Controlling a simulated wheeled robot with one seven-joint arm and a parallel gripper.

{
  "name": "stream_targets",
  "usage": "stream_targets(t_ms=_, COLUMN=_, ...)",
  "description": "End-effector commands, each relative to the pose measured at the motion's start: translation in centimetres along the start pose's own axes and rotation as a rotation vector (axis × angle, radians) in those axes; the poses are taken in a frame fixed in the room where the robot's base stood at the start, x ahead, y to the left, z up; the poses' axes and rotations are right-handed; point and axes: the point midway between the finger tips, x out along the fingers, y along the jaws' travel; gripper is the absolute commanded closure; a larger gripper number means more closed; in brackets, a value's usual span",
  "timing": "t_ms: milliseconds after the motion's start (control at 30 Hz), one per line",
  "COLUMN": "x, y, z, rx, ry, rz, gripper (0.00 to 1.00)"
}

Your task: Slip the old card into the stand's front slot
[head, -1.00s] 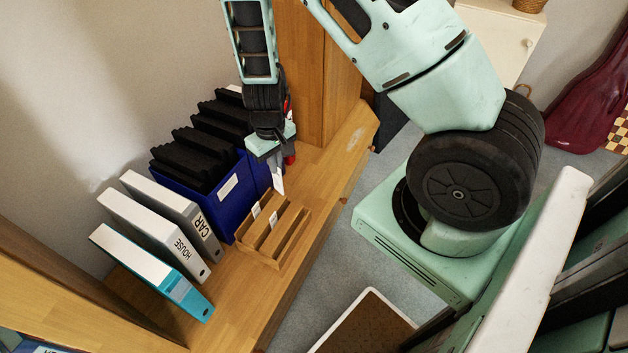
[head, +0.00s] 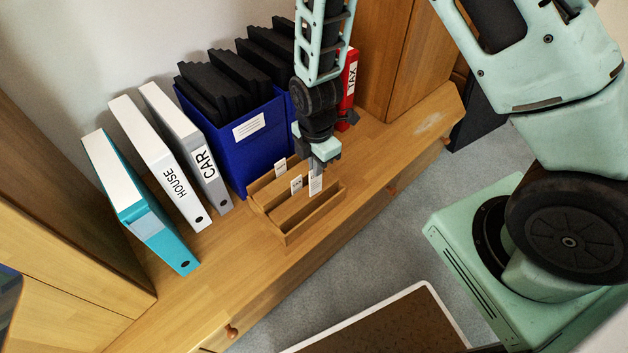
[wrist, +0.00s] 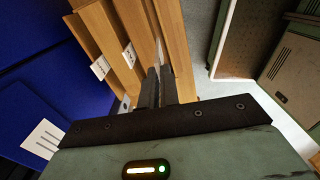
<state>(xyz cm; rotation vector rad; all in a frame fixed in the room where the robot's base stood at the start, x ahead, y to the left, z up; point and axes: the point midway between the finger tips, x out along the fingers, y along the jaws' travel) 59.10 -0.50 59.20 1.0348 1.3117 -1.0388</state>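The wooden slotted stand (head: 287,233) sits on the wooden top, and its rails (wrist: 137,25) run under my gripper in the wrist view. Two small labelled white cards (head: 280,168) (head: 296,185) stand in its rear slots; they also show in the wrist view (wrist: 100,67) (wrist: 129,54). My gripper (head: 319,167) is shut on the old card (head: 316,185), which is upright over the stand's right end, by the front slot. In the wrist view the fingers (wrist: 156,88) grip the card (wrist: 159,52), seen nearly edge-on. I cannot tell whether its lower edge is inside the slot.
A blue box (head: 232,160) of black folders stands behind the stand. Binders labelled HOUSE (head: 160,165) and CAR (head: 188,150), and a teal one (head: 140,205), stand to the left. A red TAX binder (head: 348,85) is behind my gripper. The top left of the stand is clear.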

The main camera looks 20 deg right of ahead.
Motion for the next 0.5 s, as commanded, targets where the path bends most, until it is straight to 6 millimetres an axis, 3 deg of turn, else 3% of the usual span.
stream_targets(t_ms=67, x=0.82, y=0.07, z=-0.37, rx=-0.055, ry=0.0, rz=0.003, gripper=1.0)
stream_targets(t_ms=500, x=0.64, y=0.06, z=-0.52, rx=-0.085, ry=0.0, rz=0.003, gripper=1.0)
